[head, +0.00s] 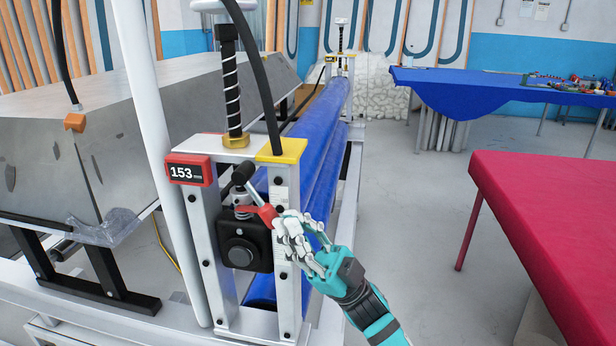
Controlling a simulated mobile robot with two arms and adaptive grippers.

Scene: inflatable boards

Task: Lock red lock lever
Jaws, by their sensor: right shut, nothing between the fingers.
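The red lock lever (264,214) sits at the top of a black square housing (243,243) on the near end post of the roller machine. Its red part slants up to the left from my right gripper. My right gripper (288,232), white-jointed with a teal wrist, comes in from the lower right. Its fingers are shut and empty, right at the lever's right end; whether they touch it I cannot tell. The fingers hide part of the post behind them. A black-knobbed handle (243,172) on a metal rod stands just above the lever. My left gripper is not in view.
Blue rollers (321,130) run back behind the post. A red display reading 153 (189,171) and a white pole (160,120) stand to the left. A red-covered table (555,220) is at right, a blue-covered one (490,88) behind. Grey floor lies between.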

